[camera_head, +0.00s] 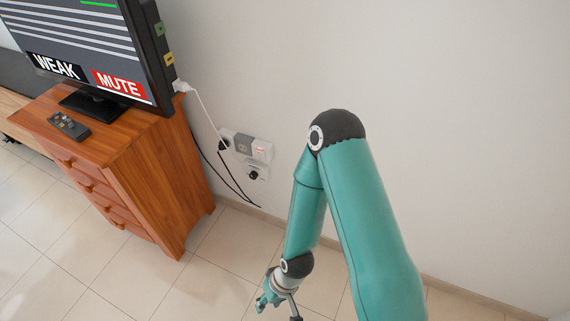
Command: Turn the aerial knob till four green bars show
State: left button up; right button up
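The television (160,65) stands at the upper left on a wooden cabinet. Its screen shows one green bar (98,4) near the top edge, several pale lines, the word WEAK (57,67) and a red MUTE label (118,84). The top of the screen is cut off. A green tab (159,28) and a yellow tab (169,59) show on its side edge. I cannot make out which part is the aerial knob. My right gripper (279,306) hangs low at the bottom centre, away from the television; its fingers are too small and cut off to judge. My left gripper is not in view.
The wooden cabinet (150,190) has several drawers and carries a remote control (69,126). A white cable (205,112) runs from the television to a wall socket strip (246,146). Black cables hang beside it. Tiled floor (215,262) is clear between cabinet and arm.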

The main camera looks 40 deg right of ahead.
aim_at(254, 175)
jog(key=z, duration=0.5)
jog(key=i, duration=1.05)
jog(key=z, duration=0.7)
jog(key=k, duration=0.75)
jog(key=z, duration=0.2)
jog(key=i, duration=0.85)
jog(key=u, duration=0.1)
